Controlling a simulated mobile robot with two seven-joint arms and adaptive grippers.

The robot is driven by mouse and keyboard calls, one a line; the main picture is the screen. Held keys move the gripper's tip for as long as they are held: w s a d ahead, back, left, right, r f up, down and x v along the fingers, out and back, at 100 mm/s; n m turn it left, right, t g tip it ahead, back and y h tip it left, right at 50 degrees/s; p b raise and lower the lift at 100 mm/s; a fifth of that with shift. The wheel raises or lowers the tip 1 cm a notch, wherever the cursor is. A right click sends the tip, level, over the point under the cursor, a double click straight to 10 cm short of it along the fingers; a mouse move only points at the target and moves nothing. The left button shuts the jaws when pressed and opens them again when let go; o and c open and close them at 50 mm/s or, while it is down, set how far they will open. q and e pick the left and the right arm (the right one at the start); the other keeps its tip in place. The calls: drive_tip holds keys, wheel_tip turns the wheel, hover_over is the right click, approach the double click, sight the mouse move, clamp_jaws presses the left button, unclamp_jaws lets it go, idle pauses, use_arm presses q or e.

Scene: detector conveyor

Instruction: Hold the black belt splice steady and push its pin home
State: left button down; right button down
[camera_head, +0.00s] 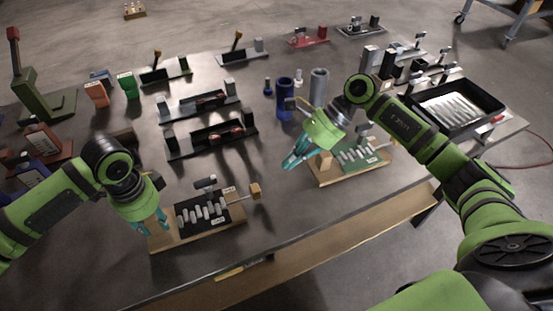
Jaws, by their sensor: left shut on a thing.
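The black belt splice (183,215) lies on a wooden base near the table's front edge, with several pale lacing pieces across it. Its pin (238,200) sticks out at the right and ends in a wooden knob (255,190). My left gripper (156,228) is at the left end of this splice and is shut on it; the exact contact is partly hidden. My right gripper (292,165) hangs above the table, right of and beyond the wooden knob, apart from it. Its teal fingers are seen edge-on, so their gap is unclear.
A green belt splice (357,154) on a wooden base, with its own wooden knob (323,160), is close right of my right gripper. Blue and grey cylinders (284,98) stand behind it. Black fixtures (212,138) stand behind the black splice. A black tray (490,101) is at right.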

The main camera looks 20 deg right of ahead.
drive_tip(key=x, duration=0.7)
drive_tip(key=shift+a+f, duration=0.15)
drive_tip(key=a, duration=0.7)
drive_tip(key=shift+d, duration=0.1)
drive_tip(key=v, duration=1)
drive_tip(key=shift+d, duration=0.1)
